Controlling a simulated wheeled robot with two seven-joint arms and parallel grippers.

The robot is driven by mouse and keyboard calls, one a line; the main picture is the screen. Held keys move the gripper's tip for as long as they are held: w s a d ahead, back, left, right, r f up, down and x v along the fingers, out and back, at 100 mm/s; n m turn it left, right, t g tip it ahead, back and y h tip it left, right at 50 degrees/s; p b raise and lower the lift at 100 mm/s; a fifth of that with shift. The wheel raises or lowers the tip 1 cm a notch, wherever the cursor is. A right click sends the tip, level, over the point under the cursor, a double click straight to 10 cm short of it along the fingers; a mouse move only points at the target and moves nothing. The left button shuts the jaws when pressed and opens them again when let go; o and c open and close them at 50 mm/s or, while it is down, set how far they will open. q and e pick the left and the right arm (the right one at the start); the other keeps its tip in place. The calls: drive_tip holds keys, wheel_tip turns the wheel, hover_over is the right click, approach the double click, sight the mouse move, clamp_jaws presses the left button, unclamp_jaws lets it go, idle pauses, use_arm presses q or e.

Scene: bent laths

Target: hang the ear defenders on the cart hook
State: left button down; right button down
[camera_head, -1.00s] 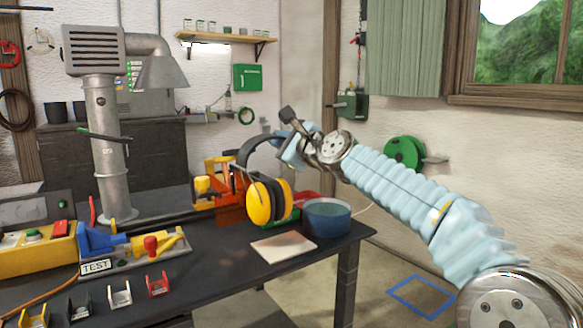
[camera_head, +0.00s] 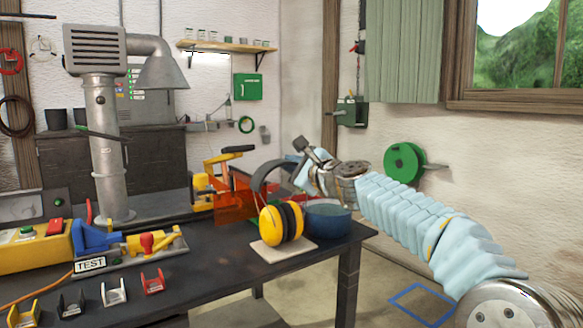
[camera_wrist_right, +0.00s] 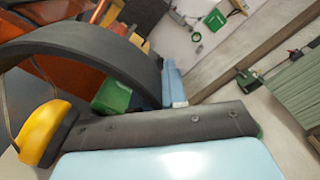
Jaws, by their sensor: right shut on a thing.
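The ear defenders have yellow cups (camera_head: 282,222) with black cushions and a dark headband (camera_head: 262,174). My right gripper (camera_head: 301,173) is shut on the headband, and the cups hang below it in front of the blue bowl. In the right wrist view, the headband (camera_wrist_right: 95,50) arches across the upper left and one yellow cup (camera_wrist_right: 42,132) shows at the left edge. The cups appear just over the pale square pad (camera_head: 270,254); I cannot tell whether they touch it. I cannot make out the cart hook. My left gripper is not in view.
The dark workbench (camera_head: 240,275) carries the blue bowl (camera_head: 327,219), an orange-red device (camera_head: 234,205), a grey fume pipe (camera_head: 108,160) and a yellow control box (camera_head: 40,250). Several small coloured brackets (camera_head: 152,282) line the front left. Floor right of the bench is open, with a blue outline (camera_head: 420,303).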

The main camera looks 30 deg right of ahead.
drive_tip(key=shift+f, duration=0.25)
drive_tip(key=c, duration=1.2)
unclamp_jaws()
drive_tip(key=shift+o, duration=0.2)
drive_tip(key=shift+s, duration=0.25)
drive_tip(key=s+d+b, duration=0.1)
drive_tip(key=s+b, duration=0.1)
drive_tip(key=s, duration=1.1)
drive_tip(key=shift+s+b, duration=0.15)
drive_tip(key=shift+b, duration=0.15)
